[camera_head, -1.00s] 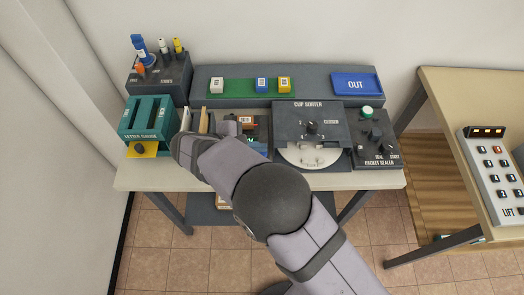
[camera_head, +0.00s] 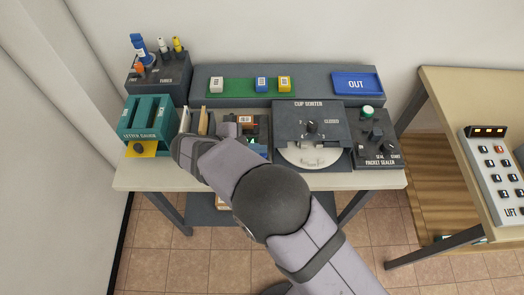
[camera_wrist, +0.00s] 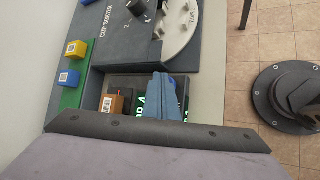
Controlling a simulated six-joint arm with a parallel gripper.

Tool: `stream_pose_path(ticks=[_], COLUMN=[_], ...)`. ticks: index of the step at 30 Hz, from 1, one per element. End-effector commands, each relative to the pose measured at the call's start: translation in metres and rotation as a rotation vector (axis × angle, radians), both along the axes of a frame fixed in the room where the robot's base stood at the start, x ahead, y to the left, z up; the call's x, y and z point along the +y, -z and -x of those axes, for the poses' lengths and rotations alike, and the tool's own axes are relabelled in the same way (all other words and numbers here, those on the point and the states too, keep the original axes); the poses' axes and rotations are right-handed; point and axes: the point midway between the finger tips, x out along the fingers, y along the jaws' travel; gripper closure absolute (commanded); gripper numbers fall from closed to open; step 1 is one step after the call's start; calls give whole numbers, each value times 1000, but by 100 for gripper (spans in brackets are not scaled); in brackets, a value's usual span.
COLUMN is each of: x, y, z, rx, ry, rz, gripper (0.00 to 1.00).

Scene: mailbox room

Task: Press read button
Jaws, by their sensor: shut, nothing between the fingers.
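In the head view the gripper (camera_head: 232,130) is mostly hidden by my own wrist, over the same device (camera_head: 262,150). A brown box with a white barcode label (camera_wrist: 113,104) sits beside the fingers in the wrist view, on the device's back part. I cannot make out a read button; my fingers and wrist hide part of the device. Contact cannot be told.
The cup sorter (camera_head: 310,125) stands right of the device, with the packet sealer (camera_head: 375,140) beyond it. The teal letter gauge (camera_head: 148,120) and upright envelopes are at left. Behind, a green strip (camera_head: 238,88) holds white, blue and yellow blocks near a blue OUT tray (camera_head: 356,84).

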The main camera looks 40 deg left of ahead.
Motion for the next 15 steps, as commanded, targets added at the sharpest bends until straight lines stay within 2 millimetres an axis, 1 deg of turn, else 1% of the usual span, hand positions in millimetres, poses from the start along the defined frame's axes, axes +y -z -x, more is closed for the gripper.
stream_pose_path(ticks=[8, 15], x=[0, 0], y=[1, -6], z=[0, 0], rx=[2, 2], ry=[0, 0], rz=[1, 1], gripper=[100, 100])
